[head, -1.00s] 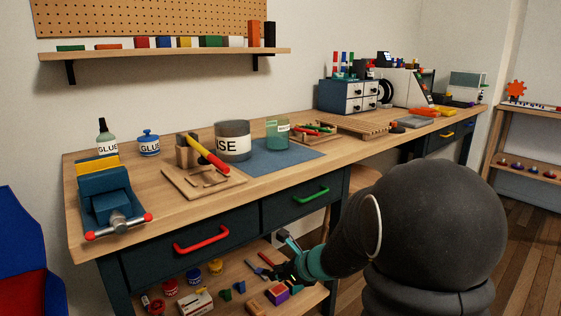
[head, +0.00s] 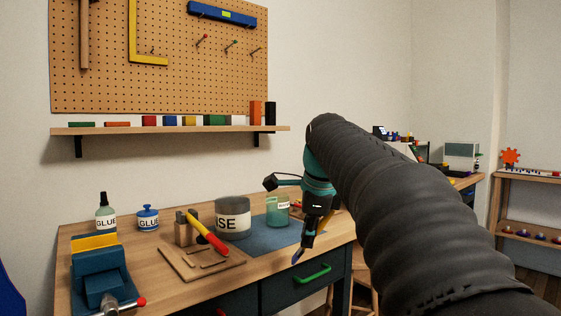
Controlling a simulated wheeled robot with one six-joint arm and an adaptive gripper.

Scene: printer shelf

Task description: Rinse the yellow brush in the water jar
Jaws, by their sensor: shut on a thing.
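My gripper (head: 309,232) is raised over the front edge of the bench, just right of the blue mat. It points down and is shut on a slim brush (head: 298,256), tilted, with a dark blue lower tip; a small yellowish part shows by the fingers. The rest of the brush is hidden by the gripper. A green-tinted see-through jar (head: 277,211) with a white label stands on the mat, behind and left of the gripper. A grey pot (head: 233,205) with a partly readable label stands left of it. The brush is apart from both vessels. Which one holds water is unclear.
A wooden rack (head: 190,262) with a yellow-and-red tool stands left of the blue mat (head: 262,238). Glue bottles (head: 105,215) and a blue vise (head: 98,275) are farther left. A shelf (head: 170,130) hangs above the bench. The green drawer handle (head: 312,275) sticks out below.

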